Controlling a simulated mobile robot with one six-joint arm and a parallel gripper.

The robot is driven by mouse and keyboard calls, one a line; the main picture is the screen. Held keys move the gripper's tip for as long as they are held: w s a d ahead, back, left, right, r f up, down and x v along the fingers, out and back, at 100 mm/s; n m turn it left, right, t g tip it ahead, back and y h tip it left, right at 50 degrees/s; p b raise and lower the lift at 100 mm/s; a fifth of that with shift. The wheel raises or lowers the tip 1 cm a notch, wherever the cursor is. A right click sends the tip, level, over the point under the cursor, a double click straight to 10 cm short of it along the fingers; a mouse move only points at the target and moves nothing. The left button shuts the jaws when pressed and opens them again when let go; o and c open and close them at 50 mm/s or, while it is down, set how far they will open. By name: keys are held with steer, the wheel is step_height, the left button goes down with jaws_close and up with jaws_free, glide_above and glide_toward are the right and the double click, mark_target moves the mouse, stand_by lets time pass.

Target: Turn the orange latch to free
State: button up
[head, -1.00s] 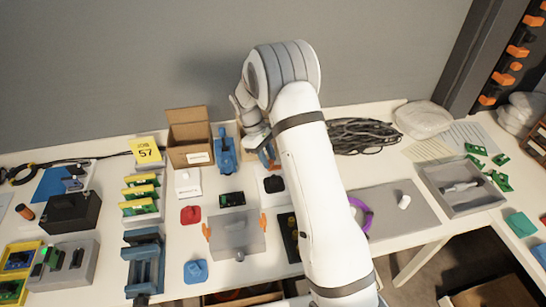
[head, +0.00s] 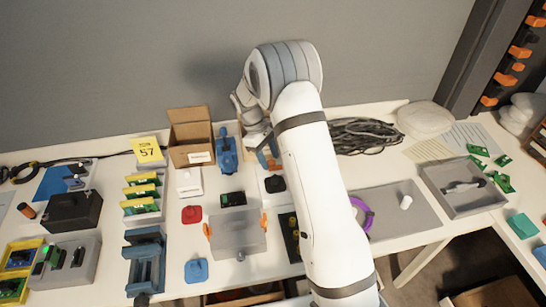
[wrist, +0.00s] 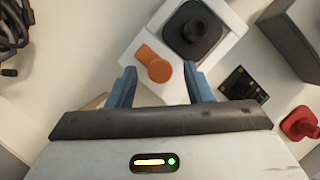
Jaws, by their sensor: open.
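The orange latch (wrist: 154,64) shows in the wrist view as a round knob with a short arm, on a white block. It lies just beyond and between the tips of my gripper (wrist: 160,80), whose two blue fingers are spread apart with nothing between them. A black round knob on a dark square base (wrist: 195,32) sits beside the latch on the same white block. In the head view my arm covers much of this spot; the black knob (head: 275,184) shows left of my arm. Whether the fingers touch the latch I cannot tell.
A dark circuit board (wrist: 243,88) and a red knobbed piece (wrist: 300,124) lie to the right in the wrist view. Black cable (wrist: 14,35) lies at the left. In the head view a grey translucent box with orange clips (head: 238,235) stands in front of the board.

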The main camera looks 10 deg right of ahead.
steer(key=v, duration=0.7)
steer(key=shift+r+b, duration=0.2)
steer(key=shift+b, duration=0.1)
